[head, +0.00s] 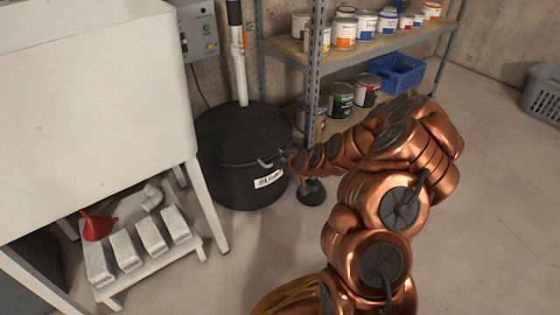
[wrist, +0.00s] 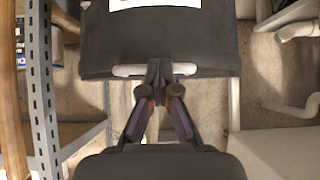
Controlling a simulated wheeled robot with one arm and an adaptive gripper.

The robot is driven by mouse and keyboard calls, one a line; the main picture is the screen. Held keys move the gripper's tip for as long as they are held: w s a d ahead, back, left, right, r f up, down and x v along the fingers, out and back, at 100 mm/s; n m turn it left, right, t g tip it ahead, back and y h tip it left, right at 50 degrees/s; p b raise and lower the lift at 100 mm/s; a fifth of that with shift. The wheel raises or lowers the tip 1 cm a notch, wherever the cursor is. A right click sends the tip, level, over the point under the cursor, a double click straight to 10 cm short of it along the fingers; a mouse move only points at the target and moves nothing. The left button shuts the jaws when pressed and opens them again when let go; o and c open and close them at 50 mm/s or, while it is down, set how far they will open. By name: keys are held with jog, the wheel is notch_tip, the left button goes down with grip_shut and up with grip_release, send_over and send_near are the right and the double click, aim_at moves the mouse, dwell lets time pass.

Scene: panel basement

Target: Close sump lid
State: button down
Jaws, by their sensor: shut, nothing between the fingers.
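The black round sump basin (head: 240,187) stands on the floor beside the white tub, with a white label on its front. Its black lid (head: 235,128) lies across the top, looking flat or nearly so; I cannot tell whether it is fully seated. A light metal handle (head: 268,163) is at the front rim; it also shows in the wrist view (wrist: 128,71). My gripper (wrist: 160,68) is shut and empty, its tips at the handle; whether they touch it I cannot tell. In the head view my gripper (head: 285,159) is at the basin's front right, partly hidden by my arm.
A white pipe (head: 239,70) rises behind the lid. A metal shelf post (head: 315,60) stands close to the right, with paint cans and a blue crate (head: 397,73). Front floor is clear.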

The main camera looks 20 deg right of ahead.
jog(key=s+d+f+p, duration=0.1)
jog(key=s+d+p, duration=0.1)
jog(key=s+p, duration=0.3)
jog(key=shift+s, duration=2.05)
jog(key=shift+d, duration=0.1)
